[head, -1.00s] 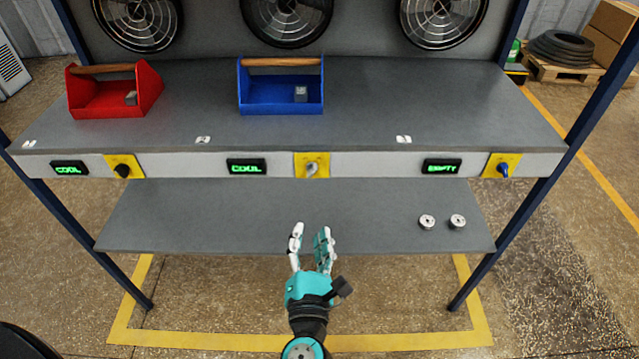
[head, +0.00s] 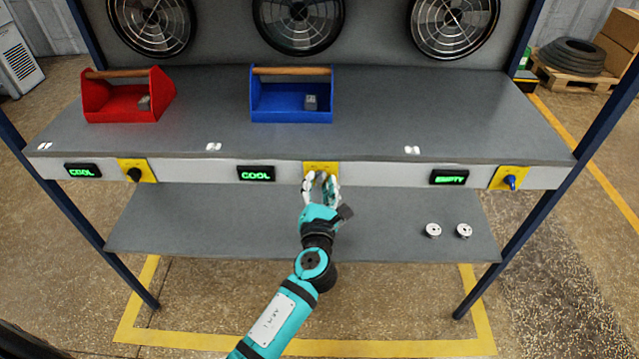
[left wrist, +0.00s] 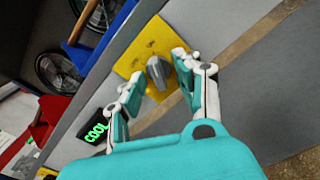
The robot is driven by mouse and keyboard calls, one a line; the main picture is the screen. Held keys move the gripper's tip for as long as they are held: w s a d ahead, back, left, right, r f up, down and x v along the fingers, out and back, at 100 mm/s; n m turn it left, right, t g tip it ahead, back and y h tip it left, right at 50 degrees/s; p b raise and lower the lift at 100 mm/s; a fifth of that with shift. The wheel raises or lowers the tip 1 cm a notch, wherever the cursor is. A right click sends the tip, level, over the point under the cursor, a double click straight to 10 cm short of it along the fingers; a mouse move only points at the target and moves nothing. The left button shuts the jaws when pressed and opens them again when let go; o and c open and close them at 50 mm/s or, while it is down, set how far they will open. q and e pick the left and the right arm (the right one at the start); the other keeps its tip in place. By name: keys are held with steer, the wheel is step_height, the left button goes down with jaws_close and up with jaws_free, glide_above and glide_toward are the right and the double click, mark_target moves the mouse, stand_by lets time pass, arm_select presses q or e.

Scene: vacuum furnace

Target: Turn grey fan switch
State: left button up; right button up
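The grey fan switch (left wrist: 158,72) sits on a yellow plate (left wrist: 143,55) in the left wrist view. In the head view the plate (head: 321,166) is at the middle of the bench's front edge, and my fingers mostly hide the switch. My left gripper (head: 321,182) is open in front of it. In the left wrist view the fingertips stand on either side of the switch, with gaps showing between them and it. My right gripper is not in view.
A black switch (head: 134,174) is to the left and a blue switch (head: 511,182) to the right, on the same edge. Green displays read COOL (head: 256,173) and EMPTY (head: 449,177). Red (head: 125,113) and blue (head: 290,116) boxes stand on the bench. Two discs lie on the lower shelf.

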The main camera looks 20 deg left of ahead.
arm_select(q)
steer(key=c, duration=0.7)
steer(key=shift+n, duration=0.3)
steer(key=n, duration=0.3)
steer(key=shift+w, duration=0.1)
steer(key=n+b, duration=0.2)
steer(key=n, duration=0.6)
steer(key=shift+d, duration=0.2)
steer(key=shift+n, duration=0.3)
